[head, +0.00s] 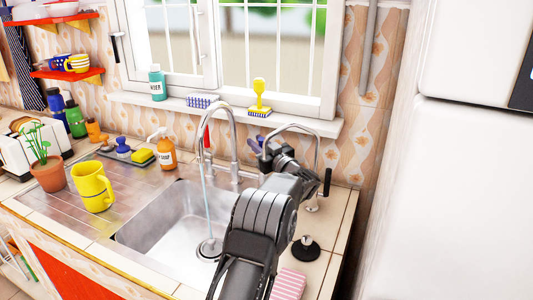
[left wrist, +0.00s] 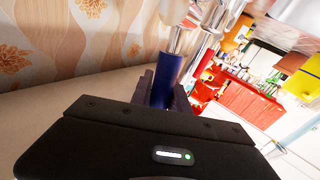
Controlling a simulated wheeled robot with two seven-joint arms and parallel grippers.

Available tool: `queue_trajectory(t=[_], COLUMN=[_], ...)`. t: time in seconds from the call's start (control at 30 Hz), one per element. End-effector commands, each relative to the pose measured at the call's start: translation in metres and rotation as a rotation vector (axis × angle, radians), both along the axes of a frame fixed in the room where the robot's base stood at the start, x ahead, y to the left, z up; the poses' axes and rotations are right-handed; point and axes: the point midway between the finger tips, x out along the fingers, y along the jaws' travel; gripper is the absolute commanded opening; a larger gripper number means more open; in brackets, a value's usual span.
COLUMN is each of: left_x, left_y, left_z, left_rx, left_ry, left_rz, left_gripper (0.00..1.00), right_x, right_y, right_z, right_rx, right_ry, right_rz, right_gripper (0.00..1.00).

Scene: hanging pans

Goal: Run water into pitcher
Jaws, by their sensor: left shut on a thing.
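The yellow pitcher (head: 93,187) stands upright on the steel drainboard, left of the sink (head: 150,240). The chrome faucet (head: 219,105) arches over the basin, and a thin stream of water (head: 206,205) falls from it to the drain, apart from the pitcher. My left gripper (head: 266,149) is behind the basin at the faucet's right side. It is shut on the blue tap handle (head: 253,144), which also shows between the fingers in the left wrist view (left wrist: 167,80). A red tap handle (head: 207,139) is on the faucet's left side. My right gripper is not in view.
An orange soap bottle (head: 166,155) and a yellow sponge (head: 142,157) stand behind the drainboard. A second thin chrome spout (head: 312,150) rises right of my gripper. A black sink plug (head: 305,248) and a pink striped cloth (head: 289,284) lie on the right counter. A potted plant (head: 48,173) stands left of the pitcher.

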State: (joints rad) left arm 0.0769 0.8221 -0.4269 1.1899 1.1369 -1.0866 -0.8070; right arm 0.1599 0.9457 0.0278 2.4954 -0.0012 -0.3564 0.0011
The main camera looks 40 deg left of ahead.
Motion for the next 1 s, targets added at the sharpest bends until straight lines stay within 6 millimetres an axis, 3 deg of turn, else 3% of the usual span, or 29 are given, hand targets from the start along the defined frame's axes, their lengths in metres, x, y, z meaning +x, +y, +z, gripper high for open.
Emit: queue_trajectory(t=[0.03, 0.2, 0.6, 0.63, 0.87, 1.0], left_x=[0.0, -0.002, -0.002, -0.002, -0.002, -0.002], left_y=[-0.003, -0.005, -0.005, -0.005, -0.005, -0.005], left_z=[-0.006, -0.005, 0.0, 0.0, 0.0, 0.0], left_rx=[0.01, 0.035, 0.042, 0.042, 0.043, 0.045], left_ry=[-0.022, -0.103, -0.138, -0.138, -0.138, -0.137], left_rz=[-0.003, -0.005, -0.005, -0.005, -0.004, -0.004], left_gripper=[0.0, 0.0, 0.0, 0.22, 0.41, 0.42], right_x=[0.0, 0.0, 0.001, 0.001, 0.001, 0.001], right_y=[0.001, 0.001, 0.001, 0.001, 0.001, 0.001], right_z=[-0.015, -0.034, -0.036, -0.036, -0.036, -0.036], right_rx=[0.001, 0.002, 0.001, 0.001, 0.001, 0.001], right_ry=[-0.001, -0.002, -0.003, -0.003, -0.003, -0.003], right_rz=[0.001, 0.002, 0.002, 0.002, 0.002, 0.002], right_gripper=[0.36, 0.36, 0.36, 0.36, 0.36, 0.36])
